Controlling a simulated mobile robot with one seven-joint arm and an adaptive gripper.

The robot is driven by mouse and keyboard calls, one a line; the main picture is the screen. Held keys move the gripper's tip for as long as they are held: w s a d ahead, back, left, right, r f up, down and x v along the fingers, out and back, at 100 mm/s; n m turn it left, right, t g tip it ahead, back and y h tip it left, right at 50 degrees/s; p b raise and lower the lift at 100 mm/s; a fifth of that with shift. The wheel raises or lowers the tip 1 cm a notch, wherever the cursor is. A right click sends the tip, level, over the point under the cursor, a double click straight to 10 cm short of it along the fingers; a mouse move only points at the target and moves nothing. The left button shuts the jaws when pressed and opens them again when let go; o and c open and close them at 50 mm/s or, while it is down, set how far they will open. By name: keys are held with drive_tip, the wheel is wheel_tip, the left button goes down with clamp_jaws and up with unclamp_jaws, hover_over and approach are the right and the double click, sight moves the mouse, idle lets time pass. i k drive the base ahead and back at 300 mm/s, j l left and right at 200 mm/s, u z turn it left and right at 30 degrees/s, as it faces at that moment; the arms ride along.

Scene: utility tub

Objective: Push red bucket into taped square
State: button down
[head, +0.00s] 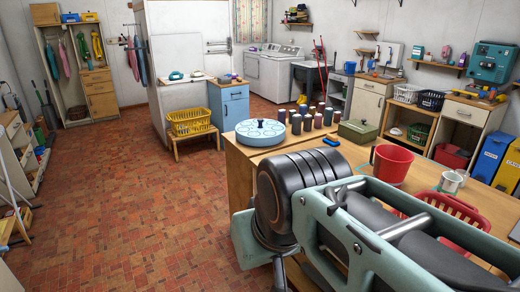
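A red bucket (391,164) stands upright on the wooden worktop (343,149) at the right, with a handle on its left side. Thin pale blue lines, which look like tape, show on the worktop around the bucket's base. My arm hides the near side of this area, so I cannot make out a whole square or how the bucket lies against it. My arm crosses the lower right foreground, in front of the worktop. Its fingertips do not show, and no contact with the bucket is visible.
A grey-white mug (451,182) and a red basket (455,213) are right of the bucket. The brick floor (130,205) is open at left.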

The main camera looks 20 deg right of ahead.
sight(392, 164)
drive_tip(key=i+j+z, duration=0.1)
drive_tip(key=i+z, duration=0.3)
drive_tip(key=i+j+z, duration=0.2)
drive_tip(key=z, duration=0.15)
drive_tip(key=i+j+z, duration=0.5)
drive_tip(key=j+z, duration=0.15)
drive_tip(key=z, duration=0.15)
